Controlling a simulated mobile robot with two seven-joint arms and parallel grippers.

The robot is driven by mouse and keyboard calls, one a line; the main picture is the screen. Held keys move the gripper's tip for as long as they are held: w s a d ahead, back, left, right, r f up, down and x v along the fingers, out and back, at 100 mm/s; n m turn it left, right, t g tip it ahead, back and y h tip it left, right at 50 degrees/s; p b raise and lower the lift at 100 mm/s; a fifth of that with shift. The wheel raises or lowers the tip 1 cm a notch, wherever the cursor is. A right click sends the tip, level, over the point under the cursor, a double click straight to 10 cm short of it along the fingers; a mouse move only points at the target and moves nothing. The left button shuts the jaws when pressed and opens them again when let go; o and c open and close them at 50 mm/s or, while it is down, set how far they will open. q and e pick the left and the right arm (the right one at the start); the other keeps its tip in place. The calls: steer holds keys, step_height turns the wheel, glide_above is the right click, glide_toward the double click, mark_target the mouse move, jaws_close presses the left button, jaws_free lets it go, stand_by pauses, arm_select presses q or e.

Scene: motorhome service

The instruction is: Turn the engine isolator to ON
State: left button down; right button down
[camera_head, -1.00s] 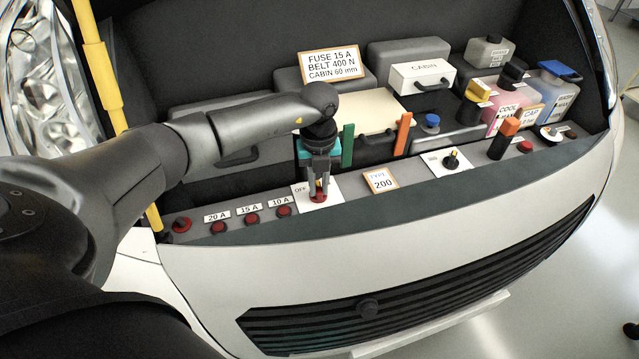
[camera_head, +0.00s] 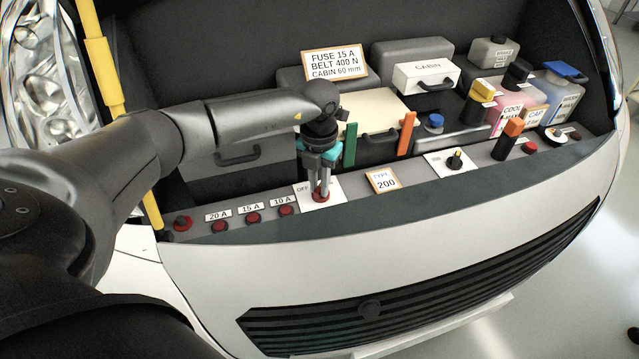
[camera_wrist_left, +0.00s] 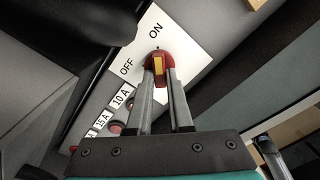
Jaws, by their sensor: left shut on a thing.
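The engine isolator is a red knob (camera_wrist_left: 160,77) with a yellow strip, on a white plate (camera_wrist_left: 190,45) marked OFF and ON. In the wrist view the yellow strip points up the picture, toward the ON word rather than the OFF word at its left. My left gripper (camera_wrist_left: 158,80) is shut on the knob, one finger on each side. In the head view the left gripper (camera_head: 320,192) reaches down onto the white plate (camera_head: 335,190) and hides most of the knob. My right gripper is not in view.
Red fuse knobs (camera_head: 253,218) labelled 20 A, 15 A and 10 A sit left of the plate. A TYPE 200 card (camera_head: 383,181) and a black selector (camera_head: 455,160) are to the right. Green (camera_head: 350,145) and orange (camera_head: 407,133) upright handles stand close behind the gripper.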

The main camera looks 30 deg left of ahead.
mark_target(319, 189)
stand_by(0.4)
arm_select(q)
steer(key=c, duration=0.8)
jaws_free()
steer(key=shift+r, duration=0.1)
step_height(319, 189, up, 15)
steer(key=shift+r+p, duration=0.1)
steer(key=shift+p, duration=0.55)
